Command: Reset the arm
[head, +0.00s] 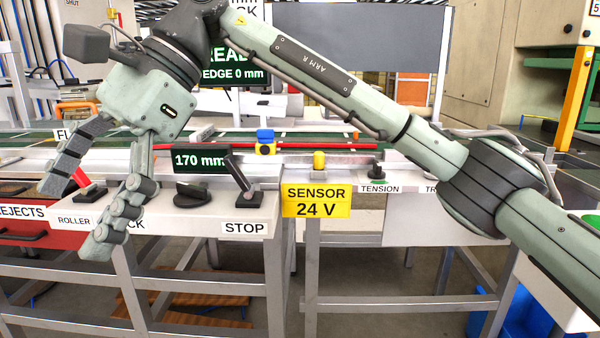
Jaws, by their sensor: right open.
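My right arm (335,82) comes in from the right edge, rises to the top middle and bends down to the left. Its gripper (80,218) hangs at the left, over the front of the bench near the ROLLER label. The fingers cover part of the bench labels and of the red drawer front. My left arm and gripper are not in view.
The bench carries a black knob (192,192), a black lever (240,178), a 170 mm display (200,161) and a yellow SENSOR 24 V sign (316,200). A blue and yellow sensor (265,142) stands behind. A blue bin (525,318) is at lower right.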

